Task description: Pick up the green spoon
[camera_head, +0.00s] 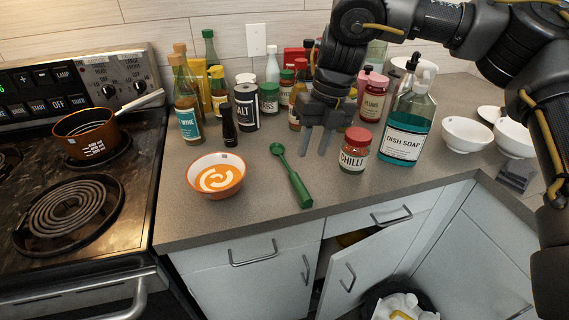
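The green spoon (294,180) lies on the grey counter, its bowl end toward the back and its thick handle toward the front edge. My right gripper (314,154) hangs above the counter, pointing down, to the right of the spoon's upper part. Its two fingers are apart with nothing between them. The spoon is fully visible and apart from the gripper. My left gripper is out of view.
The chilli jar (355,150) and dish soap bottle (406,128) stand to the right. Bottles and the salt container (246,108) crowd behind. A cabinet door (370,262) is ajar below.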

